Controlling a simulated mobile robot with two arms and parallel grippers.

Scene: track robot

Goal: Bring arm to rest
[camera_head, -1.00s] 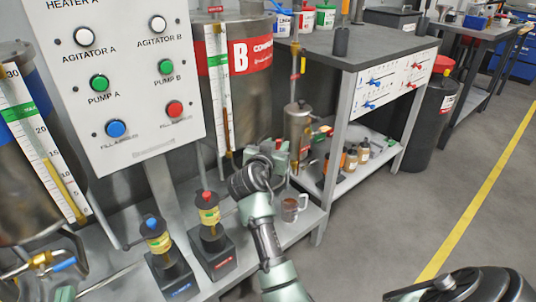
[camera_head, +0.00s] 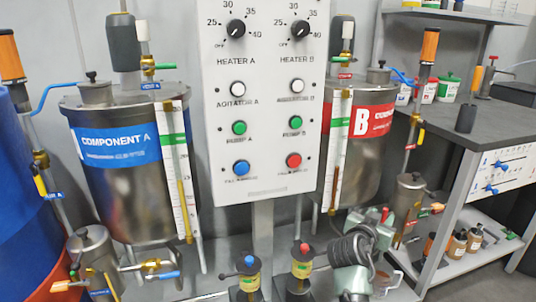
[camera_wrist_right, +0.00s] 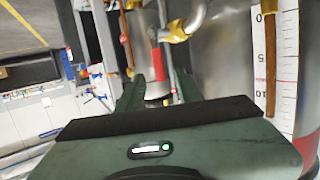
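My right arm comes up from the bottom of the head view, right of the control panel (camera_head: 265,110). Its pale green right gripper (camera_head: 372,226) is in front of the lower part of the component B tank (camera_head: 340,180). In the right wrist view the two dark green fingers of the gripper (camera_wrist_right: 158,88) stand apart, with nothing held between them. Behind the gap are a metal surface and a red strip. My left gripper is in neither view.
The component A tank (camera_head: 125,190) is at left. A workbench (camera_head: 462,150) with bottles on its lower shelf is at right.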

